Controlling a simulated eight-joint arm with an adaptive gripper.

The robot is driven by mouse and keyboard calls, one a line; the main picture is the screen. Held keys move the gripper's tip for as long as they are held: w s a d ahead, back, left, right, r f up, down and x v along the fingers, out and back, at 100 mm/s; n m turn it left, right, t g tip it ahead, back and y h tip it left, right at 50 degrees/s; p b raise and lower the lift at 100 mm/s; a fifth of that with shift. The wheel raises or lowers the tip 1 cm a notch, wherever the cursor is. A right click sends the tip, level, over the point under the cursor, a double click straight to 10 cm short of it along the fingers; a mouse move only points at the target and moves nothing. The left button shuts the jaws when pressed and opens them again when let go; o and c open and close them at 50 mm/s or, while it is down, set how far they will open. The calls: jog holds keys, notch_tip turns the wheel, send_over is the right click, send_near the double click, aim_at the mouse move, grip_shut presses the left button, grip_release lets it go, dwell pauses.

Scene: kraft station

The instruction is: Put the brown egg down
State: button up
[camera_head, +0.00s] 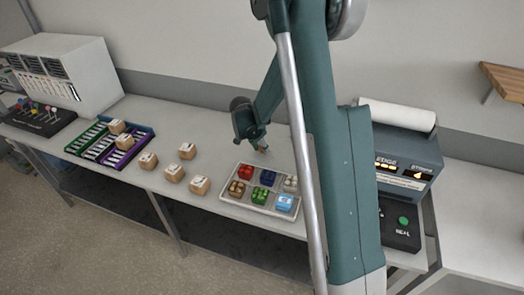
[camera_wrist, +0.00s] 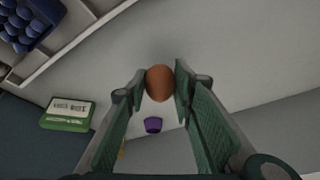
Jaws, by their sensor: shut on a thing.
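The brown egg (camera_wrist: 160,83) is held between the two green finger pads of my gripper (camera_wrist: 160,85) in the wrist view. My gripper (camera_head: 262,148) is shut on it. In the head view my gripper hangs at the back edge of a pale compartment tray (camera_head: 257,210), over or near the table. The egg is too small there to make out clearly. I cannot tell whether the egg touches a surface. A small purple cup (camera_wrist: 153,125) shows beyond the fingertips, apart from the egg.
The tray holds red (camera_head: 245,172), blue (camera_head: 267,178), green and brown items. Several small cardboard boxes (camera_head: 187,151) stand left of it, beside a green and purple crate (camera_head: 150,140). A green and white box (camera_wrist: 67,113) shows in the wrist view. A machine (camera_head: 408,150) stands right.

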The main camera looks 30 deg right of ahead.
jog(key=shift+f, duration=0.9)
jog(key=shift+f, duration=0.2)
jog(key=o, duration=0.7)
jog(key=shift+r, duration=0.2)
jog(key=shift+v, duration=6)
jog(key=shift+r, duration=0.1)
